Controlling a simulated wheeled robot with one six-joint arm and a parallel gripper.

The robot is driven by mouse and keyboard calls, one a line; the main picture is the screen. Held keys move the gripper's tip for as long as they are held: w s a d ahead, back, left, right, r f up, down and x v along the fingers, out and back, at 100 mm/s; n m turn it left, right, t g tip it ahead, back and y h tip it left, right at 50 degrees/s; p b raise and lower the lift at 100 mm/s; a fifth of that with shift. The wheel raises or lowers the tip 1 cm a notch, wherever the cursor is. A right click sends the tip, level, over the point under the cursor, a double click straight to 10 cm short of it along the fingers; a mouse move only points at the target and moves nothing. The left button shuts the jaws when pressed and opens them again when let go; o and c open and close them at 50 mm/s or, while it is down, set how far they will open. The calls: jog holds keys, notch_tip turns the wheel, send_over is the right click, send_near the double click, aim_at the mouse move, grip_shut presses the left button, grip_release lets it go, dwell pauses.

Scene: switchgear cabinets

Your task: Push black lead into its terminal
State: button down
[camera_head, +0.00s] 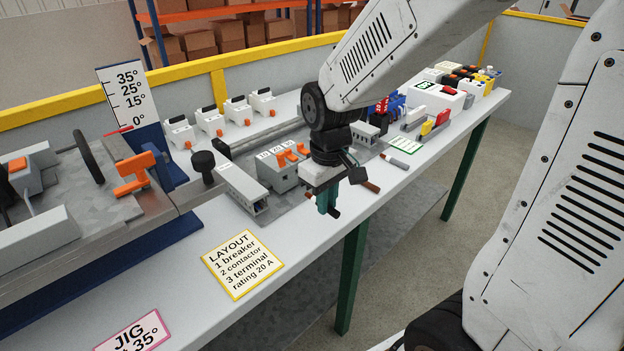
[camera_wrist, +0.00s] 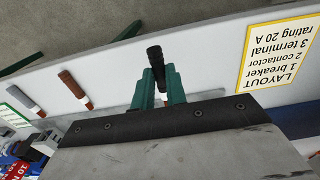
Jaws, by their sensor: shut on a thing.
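My gripper (camera_head: 328,202) has green fingers and hangs low over the front edge of the bench, right of the LAYOUT card. In the wrist view my gripper (camera_wrist: 157,88) is shut on the black lead (camera_wrist: 154,57), whose dark grip sticks out past the fingertips. The head view shows only small ends of the lead beside the fingers. A grey device with orange parts (camera_head: 283,168) and a long grey block (camera_head: 242,188) sit on the mounting plate, left of my gripper. The lead looks apart from both. I cannot tell which opening is its terminal.
A brown lead (camera_wrist: 75,88) and a grey lead (camera_wrist: 22,102) lie on the bench. The yellow-edged LAYOUT card (camera_head: 242,265) lies near the front edge. A jig with an angle scale (camera_head: 127,98) stands left. Several white devices (camera_head: 209,121) line the back. More devices stand right.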

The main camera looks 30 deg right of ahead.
jog(key=shift+w, duration=0.4)
jog(key=shift+w+a, duration=0.3)
jog(key=shift+w, duration=0.6)
jog(key=shift+w+a, duration=0.25)
jog(key=shift+w, duration=0.6)
jog(key=shift+w+a, duration=0.3)
jog(key=shift+w, duration=0.6)
jog(key=shift+w+a, duration=0.25)
jog(key=shift+w, duration=0.5)
jog(key=shift+w+a, duration=0.25)
jog(key=shift+w, duration=0.45)
jog(key=c, duration=1.3)
grip_release()
jog(key=shift+c, duration=0.2)
